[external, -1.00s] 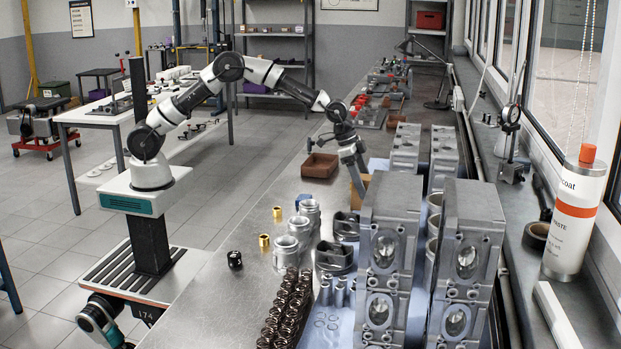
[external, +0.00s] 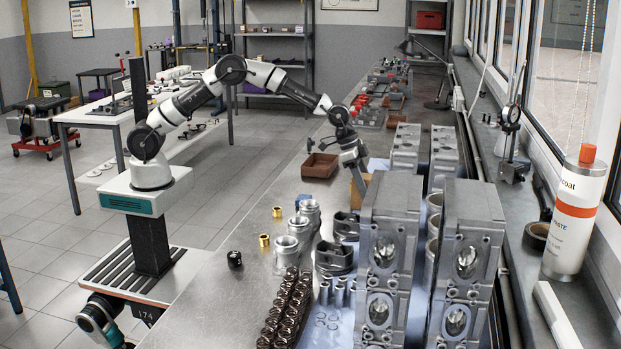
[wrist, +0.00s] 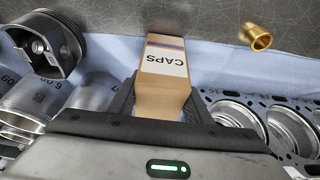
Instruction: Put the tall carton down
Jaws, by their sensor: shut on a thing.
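The tall carton (wrist: 165,62) is tan with a white label reading CAPS and a dark stripe near one end. In the wrist view it sits between the two dark fingers of my gripper (wrist: 162,102), which is shut on it. In the external view my gripper (external: 356,166) is over the bench behind the tall grey engine blocks. Only a tan sliver of the carton (external: 357,193) shows there, below the gripper. Its lower end is hidden by a block, so I cannot tell whether it touches the bench.
Engine blocks (external: 390,225) stand close in front. A piston (wrist: 47,45) and a brass bushing (wrist: 256,37) flank the carton in the wrist view, with cylinder bores (wrist: 232,112) nearby. A brown tray (external: 320,166) is to the left. Bare bench (external: 235,205) lies front left.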

